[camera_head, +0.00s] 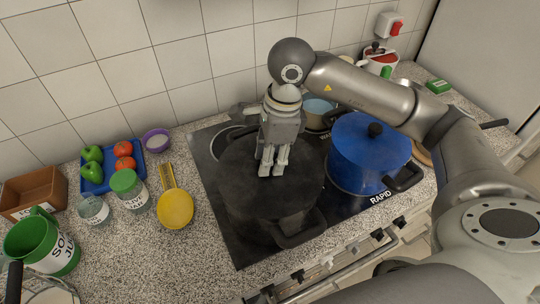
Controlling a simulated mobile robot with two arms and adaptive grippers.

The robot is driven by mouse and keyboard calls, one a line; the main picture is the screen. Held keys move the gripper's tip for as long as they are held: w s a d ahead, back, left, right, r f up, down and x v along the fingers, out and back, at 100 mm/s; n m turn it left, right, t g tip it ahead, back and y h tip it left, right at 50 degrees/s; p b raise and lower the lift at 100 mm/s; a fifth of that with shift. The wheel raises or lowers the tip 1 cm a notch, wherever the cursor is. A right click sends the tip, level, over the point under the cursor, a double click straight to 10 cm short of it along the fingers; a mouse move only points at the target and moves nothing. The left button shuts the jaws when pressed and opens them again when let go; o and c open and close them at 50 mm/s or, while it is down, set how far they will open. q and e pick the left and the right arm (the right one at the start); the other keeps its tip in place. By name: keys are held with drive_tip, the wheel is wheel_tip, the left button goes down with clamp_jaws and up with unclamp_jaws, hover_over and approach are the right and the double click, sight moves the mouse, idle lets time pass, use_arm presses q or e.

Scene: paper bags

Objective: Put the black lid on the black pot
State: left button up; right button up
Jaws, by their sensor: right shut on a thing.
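The black pot (262,222) stands on the dark cooktop at the centre, with one handle towards the front edge. The black lid (242,178) is over the pot's mouth, covering it. Dark on dark, I cannot tell whether it is fully seated on the rim. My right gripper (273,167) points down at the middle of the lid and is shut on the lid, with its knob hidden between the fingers. My left gripper is not in view.
A blue pot (358,163) with a lid stands close to the right of the black pot. A yellow strainer (175,208), a labelled jar (129,190) and a blue tray (109,179) of vegetables are on the left. A smaller pot (316,112) stands behind.

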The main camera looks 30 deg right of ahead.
drive_tip(key=shift+f+b, duration=0.25)
drive_tip(key=shift+b, duration=0.1)
drive_tip(key=o, duration=1.3)
drive_tip(key=shift+c, duration=0.2)
drive_tip(key=o, duration=0.5)
drive_tip(key=shift+c, duration=0.2)
drive_tip(key=shift+r, duration=0.15)
drive_tip(key=shift+r+p, duration=1.85)
drive_tip(key=shift+r, duration=1.55)
drive_tip(key=shift+f, duration=0.1)
